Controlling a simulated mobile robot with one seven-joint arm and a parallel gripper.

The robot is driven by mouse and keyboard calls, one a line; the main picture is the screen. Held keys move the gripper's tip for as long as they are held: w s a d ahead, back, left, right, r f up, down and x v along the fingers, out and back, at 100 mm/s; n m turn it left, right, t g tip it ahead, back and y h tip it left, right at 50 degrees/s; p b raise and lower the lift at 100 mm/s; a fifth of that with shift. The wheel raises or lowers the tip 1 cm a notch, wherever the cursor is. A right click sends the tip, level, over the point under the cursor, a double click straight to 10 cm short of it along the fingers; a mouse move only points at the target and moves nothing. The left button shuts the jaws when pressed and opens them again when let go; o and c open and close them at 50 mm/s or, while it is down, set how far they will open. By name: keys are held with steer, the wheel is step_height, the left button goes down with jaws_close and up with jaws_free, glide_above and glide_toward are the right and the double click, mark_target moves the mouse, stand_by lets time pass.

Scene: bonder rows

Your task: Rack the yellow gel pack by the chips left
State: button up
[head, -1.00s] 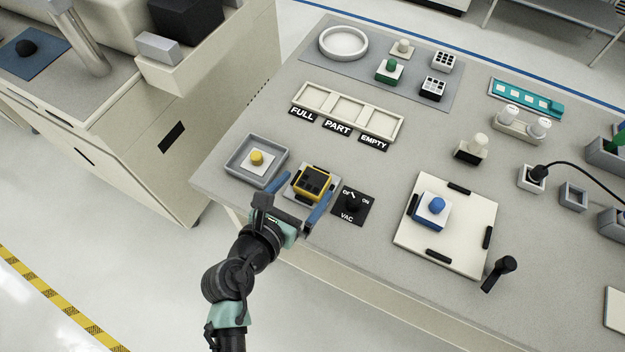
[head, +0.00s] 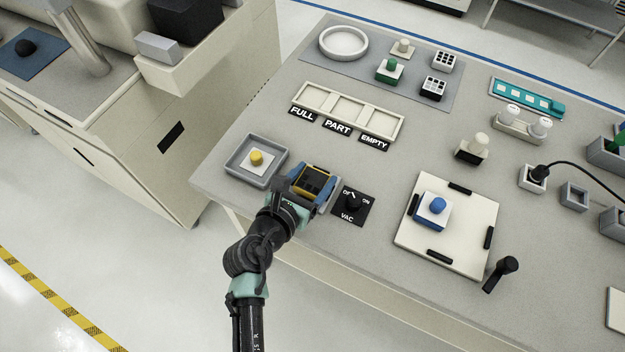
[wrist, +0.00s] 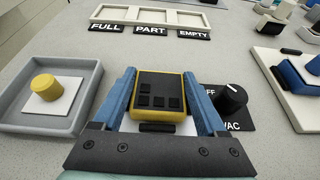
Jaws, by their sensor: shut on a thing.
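The yellow gel pack (head: 313,182) has a dark top with several dark squares, some apparently chips. It sits at the table's front edge, left of the VAC knob. My gripper (head: 313,186) is shut on it, with one blue finger along each side. In the wrist view the yellow gel pack (wrist: 160,95) stands between the blue fingers, which touch or nearly touch its sides. The rack (head: 347,111) is a cream tray with three empty slots, labelled FULL (head: 301,113), PART (head: 337,128) and EMPTY (head: 373,143). It lies behind the pack.
A grey tray (head: 240,174) holding a white plate with a yellow knob is close on the left. The black VAC knob (head: 352,203) is close on the right. Farther right is a white plate (head: 465,245) with a blue-knobbed block. Bare table lies between the pack and the rack.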

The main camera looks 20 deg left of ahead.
mark_target(313, 179)
steer(key=c, duration=0.3)
step_height(313, 179, up, 10)
steer(key=p, duration=0.2)
steer(key=shift+p, duration=0.35)
steer(key=shift+c, duration=0.2)
steer(key=shift+w, duration=0.1)
